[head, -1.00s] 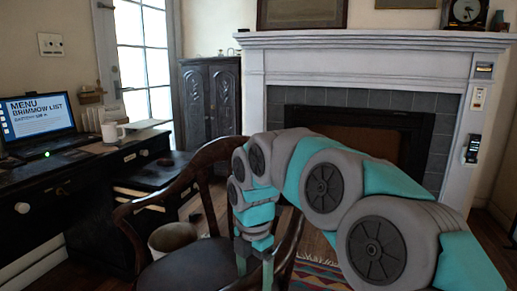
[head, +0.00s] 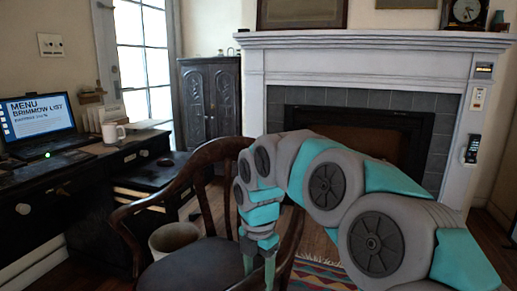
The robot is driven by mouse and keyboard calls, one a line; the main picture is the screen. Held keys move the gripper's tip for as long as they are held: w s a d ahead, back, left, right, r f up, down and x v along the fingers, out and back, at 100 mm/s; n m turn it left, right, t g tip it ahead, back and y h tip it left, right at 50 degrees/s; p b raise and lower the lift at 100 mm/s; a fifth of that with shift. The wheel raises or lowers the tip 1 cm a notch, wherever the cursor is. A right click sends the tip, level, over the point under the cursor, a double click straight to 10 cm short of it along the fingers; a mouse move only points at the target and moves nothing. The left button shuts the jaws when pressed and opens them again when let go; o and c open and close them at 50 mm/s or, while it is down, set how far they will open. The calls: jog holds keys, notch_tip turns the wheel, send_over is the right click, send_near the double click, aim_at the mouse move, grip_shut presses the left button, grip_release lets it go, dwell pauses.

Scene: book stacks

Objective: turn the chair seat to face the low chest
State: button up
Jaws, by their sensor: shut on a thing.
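The chair (head: 195,266) is dark wood with a curved back rail, spindles and a dark round seat. It stands in the lower middle of the head view, its lower part cut off by the frame. My gripper (head: 258,268) points down at the chair's right side, shut on the chair's rail; my arm hides part of that side. A dark low piece with drawers and an open ledge (head: 150,172) stands behind the chair at left. A dark carved cabinet (head: 210,100) stands against the back wall. I cannot tell which one is the low chest.
A pale bin (head: 174,237) stands behind the chair. A white fireplace (head: 360,45) is at the back right. A patterned rug (head: 318,273) lies on the floor.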

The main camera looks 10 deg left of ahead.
aim_at(290, 236)
jog(key=shift+w+d+r+n+p, duration=0.1)
jog(key=shift+w+d+n+p, duration=0.25)
jog(key=shift+w, duration=0.2)
jog(key=shift+w+d, duration=0.2)
jog(key=shift+w, duration=0.1)
jog(key=shift+w+d+n, duration=0.6)
jog(key=shift+w+n, duration=0.05)
jog(key=shift+w, duration=0.3)
jog(key=shift+w, duration=0.1)
jog(key=shift+w+d+n, duration=0.35)
jog(key=shift+w+n, duration=0.05)
jog(key=shift+w, duration=0.45)
jog(key=shift+w+d+n, duration=0.4)
jog(key=shift+w, duration=0.4)
jog(key=shift+w+d+n, duration=0.35)
jog(key=shift+w+n, duration=0.05)
jog(key=shift+w, duration=0.45)
jog(key=shift+w+d+n, duration=0.2)
jog(key=shift+w+n, duration=0.45)
jog(key=shift+w, duration=0.75)
jog(key=shift+w+d+n, duration=0.2)
jog(key=shift+w+n, duration=0.45)
jog(key=shift+w, duration=0.75)
